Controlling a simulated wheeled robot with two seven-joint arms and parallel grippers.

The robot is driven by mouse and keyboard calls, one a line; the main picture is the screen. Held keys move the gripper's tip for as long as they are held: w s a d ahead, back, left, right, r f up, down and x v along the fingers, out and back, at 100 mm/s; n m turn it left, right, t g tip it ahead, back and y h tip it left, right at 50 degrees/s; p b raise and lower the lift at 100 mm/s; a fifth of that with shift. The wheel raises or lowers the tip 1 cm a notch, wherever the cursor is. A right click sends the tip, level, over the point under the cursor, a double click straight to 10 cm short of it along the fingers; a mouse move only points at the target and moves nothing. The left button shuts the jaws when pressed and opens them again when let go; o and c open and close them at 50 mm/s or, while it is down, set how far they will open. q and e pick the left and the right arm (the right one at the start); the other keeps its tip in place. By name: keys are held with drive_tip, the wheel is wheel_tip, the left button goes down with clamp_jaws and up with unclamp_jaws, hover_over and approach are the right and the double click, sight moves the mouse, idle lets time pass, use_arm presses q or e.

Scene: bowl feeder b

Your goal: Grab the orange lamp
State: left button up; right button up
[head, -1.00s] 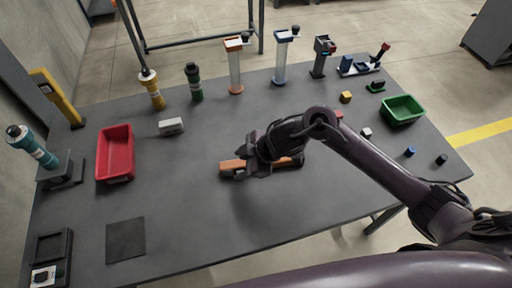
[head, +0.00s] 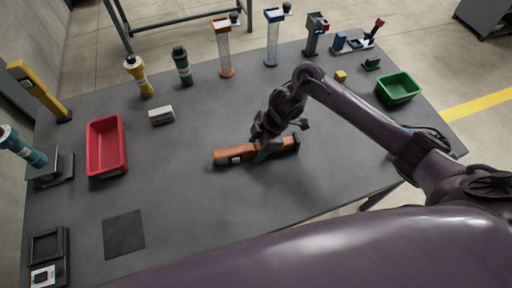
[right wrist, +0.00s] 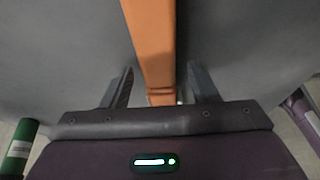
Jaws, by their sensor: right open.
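The orange lamp is a long orange bar (head: 228,156) with a dark left end and a small white label, lying on the grey table near its middle. In the right wrist view, the orange lamp (right wrist: 150,40) runs lengthwise between the two spread fingers of the right gripper (right wrist: 160,84), with a gap on both sides. My left gripper is not in view.
A red tray (head: 92,150) stands to the left and a green tray (head: 398,91) at the right. Upright yellow (head: 139,78) and green (head: 183,68) cylinders and several devices line the back edge.

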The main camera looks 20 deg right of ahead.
drive_tip(key=shift+f, duration=0.1)
clamp_jaws()
idle(0.3)
